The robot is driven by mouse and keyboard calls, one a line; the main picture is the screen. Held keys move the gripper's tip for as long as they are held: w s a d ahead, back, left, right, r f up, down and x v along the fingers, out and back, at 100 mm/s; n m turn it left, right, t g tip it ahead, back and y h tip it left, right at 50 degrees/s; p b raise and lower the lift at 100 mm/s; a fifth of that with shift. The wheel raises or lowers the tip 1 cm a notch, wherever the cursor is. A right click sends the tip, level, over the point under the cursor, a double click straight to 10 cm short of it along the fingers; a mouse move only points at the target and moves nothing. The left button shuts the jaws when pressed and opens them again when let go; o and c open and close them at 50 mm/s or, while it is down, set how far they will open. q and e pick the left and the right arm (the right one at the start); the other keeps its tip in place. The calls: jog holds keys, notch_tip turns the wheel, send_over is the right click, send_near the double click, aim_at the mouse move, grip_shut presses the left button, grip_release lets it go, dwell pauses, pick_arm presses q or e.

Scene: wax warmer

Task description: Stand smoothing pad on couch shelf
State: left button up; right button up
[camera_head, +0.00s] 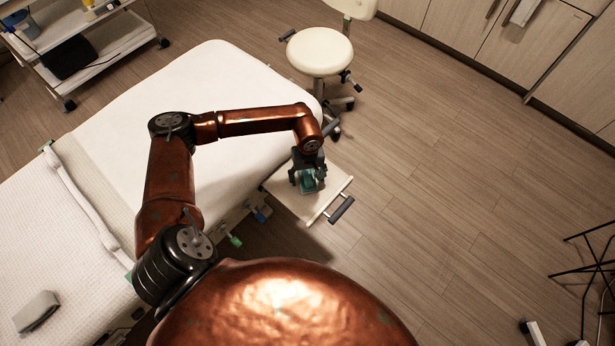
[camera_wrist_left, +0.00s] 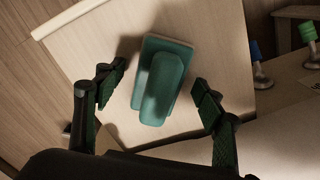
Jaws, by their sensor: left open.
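The smoothing pad (camera_wrist_left: 160,85) is a teal block with a rounded handle on a flat base. It rests on the pale couch shelf (camera_wrist_left: 205,27), which juts out from the side of the couch; the shelf also shows in the head view (camera_head: 329,196). My left gripper (camera_head: 307,180) is over the shelf, and the pad shows in teal under it. In the left wrist view my left gripper (camera_wrist_left: 163,92) is open, with one finger on each side of the pad and a gap to both. My right gripper is not in view.
The white couch (camera_head: 120,130) fills the left side, with a grey block (camera_head: 37,311) on it. A round stool (camera_head: 319,52) stands behind the shelf. Blue and green knobs (camera_head: 236,241) stick out beside the couch. The floor to the right is clear up to a black-legged stand (camera_head: 590,270).

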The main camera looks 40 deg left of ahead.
pick_arm(q)
jog(key=shift+r, duration=0.1)
jog(key=shift+r+p, duration=1.85)
jog(key=shift+r, duration=2.05)
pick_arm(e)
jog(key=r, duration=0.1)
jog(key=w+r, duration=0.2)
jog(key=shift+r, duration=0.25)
pick_arm(q)
notch_tip(320, 180, up, 12)
